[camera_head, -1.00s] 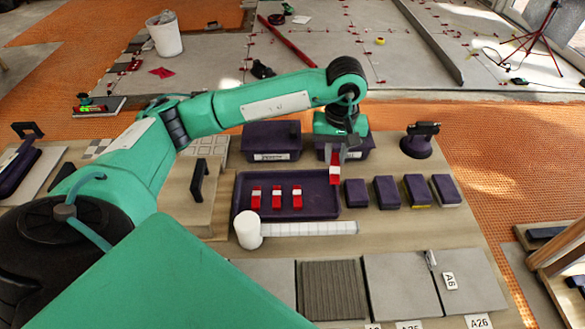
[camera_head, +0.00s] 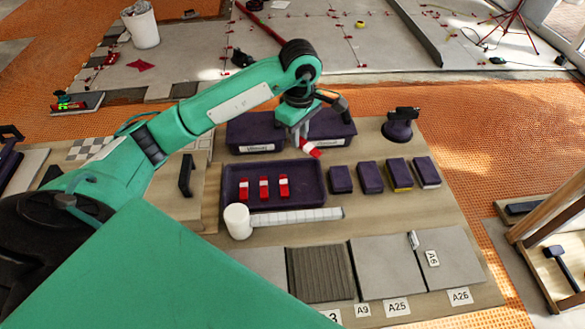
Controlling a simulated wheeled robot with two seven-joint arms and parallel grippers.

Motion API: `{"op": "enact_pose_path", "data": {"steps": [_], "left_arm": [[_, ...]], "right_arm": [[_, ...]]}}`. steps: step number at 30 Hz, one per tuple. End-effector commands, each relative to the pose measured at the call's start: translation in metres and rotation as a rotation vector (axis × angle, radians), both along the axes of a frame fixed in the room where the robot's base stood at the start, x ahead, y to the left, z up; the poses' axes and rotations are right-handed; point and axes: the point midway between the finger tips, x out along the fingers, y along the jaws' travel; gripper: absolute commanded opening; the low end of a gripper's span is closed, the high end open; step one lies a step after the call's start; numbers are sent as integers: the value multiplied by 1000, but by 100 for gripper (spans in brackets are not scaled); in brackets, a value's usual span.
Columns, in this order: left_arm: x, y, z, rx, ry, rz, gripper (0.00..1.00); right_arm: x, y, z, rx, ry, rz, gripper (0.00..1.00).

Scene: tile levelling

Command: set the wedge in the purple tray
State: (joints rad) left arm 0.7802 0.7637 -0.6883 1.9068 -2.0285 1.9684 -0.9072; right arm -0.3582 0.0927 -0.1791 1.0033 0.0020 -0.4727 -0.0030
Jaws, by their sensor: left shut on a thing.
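My left gripper (camera_head: 303,137) is shut on a red wedge (camera_head: 311,149) with a pale patch. It holds the wedge tilted, above and just beyond the far right corner of the purple tray (camera_head: 237,204) in the head view. The gripper's fingers are partly hidden by its own wrist. The shallow tray lies on the bench with three red-and-white wedges (camera_head: 264,188) in a row inside; its right part is bare. My right gripper is not in view.
Two dark purple bins (camera_head: 251,148) stand behind the tray, the right one behind my gripper. Several purple blocks (camera_head: 370,177) lie right of the tray. A suction-cup tool (camera_head: 399,126) stands at far right.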

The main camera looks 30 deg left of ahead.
Motion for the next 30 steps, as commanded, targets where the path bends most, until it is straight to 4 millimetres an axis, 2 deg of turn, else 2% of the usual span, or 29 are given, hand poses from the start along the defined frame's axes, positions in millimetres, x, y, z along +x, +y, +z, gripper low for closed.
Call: {"op": "enact_pose_path", "data": {"steps": [6, 12, 20, 27, 30], "left_arm": [[-1, 0, -58, 0, 6, 0, 0], [-1, 0, -98, 0, 3, -2, 0], [0, 0, -118, 0, 1, -1, 0], [-1, 0, -151, 1, 1, -1, 0], [0, 1, -152, 1, -1, -2, 0]], "right_arm": [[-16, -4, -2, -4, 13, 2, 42], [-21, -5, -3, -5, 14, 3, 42], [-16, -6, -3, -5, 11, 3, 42], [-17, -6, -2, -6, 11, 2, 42], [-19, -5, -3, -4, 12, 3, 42]]}}
